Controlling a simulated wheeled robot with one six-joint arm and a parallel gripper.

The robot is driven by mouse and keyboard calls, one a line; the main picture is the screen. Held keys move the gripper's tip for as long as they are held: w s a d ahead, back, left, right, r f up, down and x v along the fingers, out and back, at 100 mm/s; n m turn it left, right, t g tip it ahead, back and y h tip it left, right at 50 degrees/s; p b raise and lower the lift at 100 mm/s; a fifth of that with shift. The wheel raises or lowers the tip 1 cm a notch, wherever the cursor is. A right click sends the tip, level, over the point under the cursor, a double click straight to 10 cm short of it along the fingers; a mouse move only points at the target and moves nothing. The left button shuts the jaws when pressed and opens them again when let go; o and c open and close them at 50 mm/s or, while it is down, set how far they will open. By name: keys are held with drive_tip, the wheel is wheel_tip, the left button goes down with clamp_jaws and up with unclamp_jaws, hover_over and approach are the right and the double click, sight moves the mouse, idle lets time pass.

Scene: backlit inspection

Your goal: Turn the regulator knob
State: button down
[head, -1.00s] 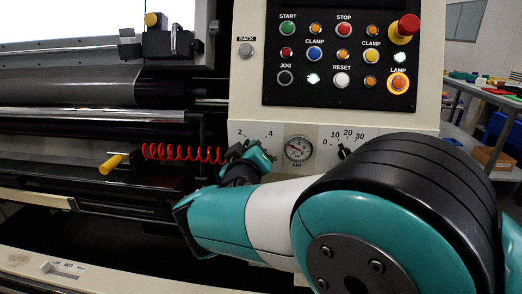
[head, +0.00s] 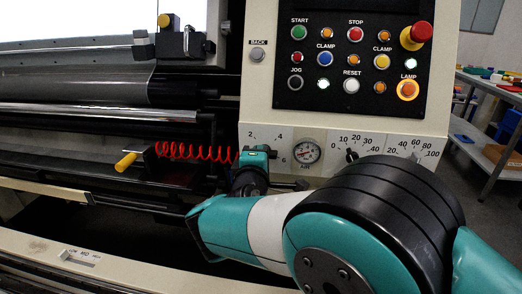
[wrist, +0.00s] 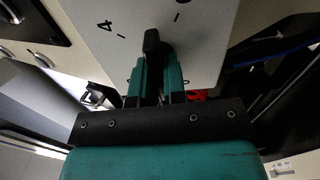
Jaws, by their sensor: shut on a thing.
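The regulator knob (wrist: 152,40) is a small black handle on the pale panel, by the scale marked 2, 4, 6. In the wrist view it sits between the two teal fingers of my gripper (wrist: 154,62), which is shut on it. In the head view my gripper (head: 256,160) is at the scale just left of the AIR gauge (head: 306,151), and it hides the knob. The gauge needle is too small to read surely.
The button panel (head: 350,100) is above. A red coiled hose (head: 195,152) and a yellow-tipped handle (head: 126,161) are to the left. A bench (head: 490,85) stands at far right.

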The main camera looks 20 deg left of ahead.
drive_tip(key=n, duration=0.1)
drive_tip(key=n+p, duration=0.1)
drive_tip(key=n, duration=0.1)
drive_tip(key=n+p, duration=0.1)
drive_tip(key=n, duration=0.1)
drive_tip(key=shift+f, duration=0.25)
drive_tip(key=shift+n, duration=0.4)
drive_tip(key=c, duration=1.2)
unclamp_jaws()
drive_tip(key=b+v, duration=0.2)
drive_tip(key=v, duration=1.5)
drive_tip(key=shift+s+d+r+b, duration=0.1)
drive_tip(key=shift+s+d+b, duration=0.1)
drive_tip(key=shift+b, duration=0.2)
drive_tip(key=shift+a, duration=0.1)
